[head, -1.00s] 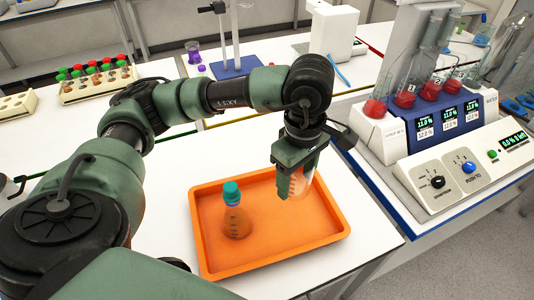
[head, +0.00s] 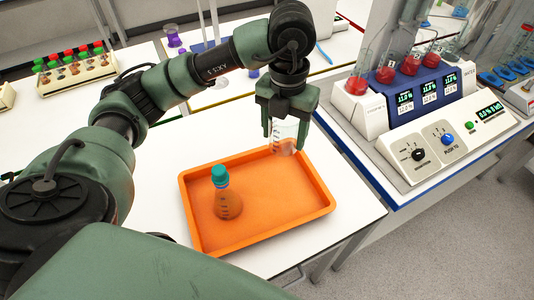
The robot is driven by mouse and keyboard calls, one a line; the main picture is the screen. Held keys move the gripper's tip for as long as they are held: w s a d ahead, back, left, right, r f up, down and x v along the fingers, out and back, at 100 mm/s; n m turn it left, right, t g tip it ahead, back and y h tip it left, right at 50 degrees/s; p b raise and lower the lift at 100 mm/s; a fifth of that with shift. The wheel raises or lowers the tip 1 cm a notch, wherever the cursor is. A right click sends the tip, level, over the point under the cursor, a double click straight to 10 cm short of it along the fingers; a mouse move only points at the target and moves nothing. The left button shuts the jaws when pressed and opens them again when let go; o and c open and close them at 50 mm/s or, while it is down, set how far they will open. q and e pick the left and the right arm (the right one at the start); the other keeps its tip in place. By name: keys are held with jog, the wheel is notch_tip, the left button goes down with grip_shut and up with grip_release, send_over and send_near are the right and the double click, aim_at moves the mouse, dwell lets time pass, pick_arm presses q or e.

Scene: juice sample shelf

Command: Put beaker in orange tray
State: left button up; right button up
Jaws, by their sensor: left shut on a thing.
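A clear beaker (head: 284,135) with white markings is held in my left gripper (head: 284,128), which is shut on it. The beaker is near the back right part of the orange tray (head: 317,190); whether its base touches the tray I cannot tell. A conical bottle (head: 228,203) with a teal cap stands upright in the tray's left part. My right gripper does not show.
A machine with flasks of red liquid and a control panel (head: 452,138) stands to the right. A rack of vials (head: 77,72) with red and green caps is at the back left. The middle and right of the tray floor are bare.

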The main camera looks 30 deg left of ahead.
pick_arm(q)
send_over(280, 188)
notch_tip(280, 188, down, 13)
jog(key=shift+f, duration=0.1)
notch_tip(280, 188, down, 5)
jog(key=shift+r+p, duration=0.2)
jog(key=shift+p, duration=0.2)
jog(key=shift+f, duration=0.3)
jog(key=shift+f, duration=0.15)
jog(key=o, duration=1.4)
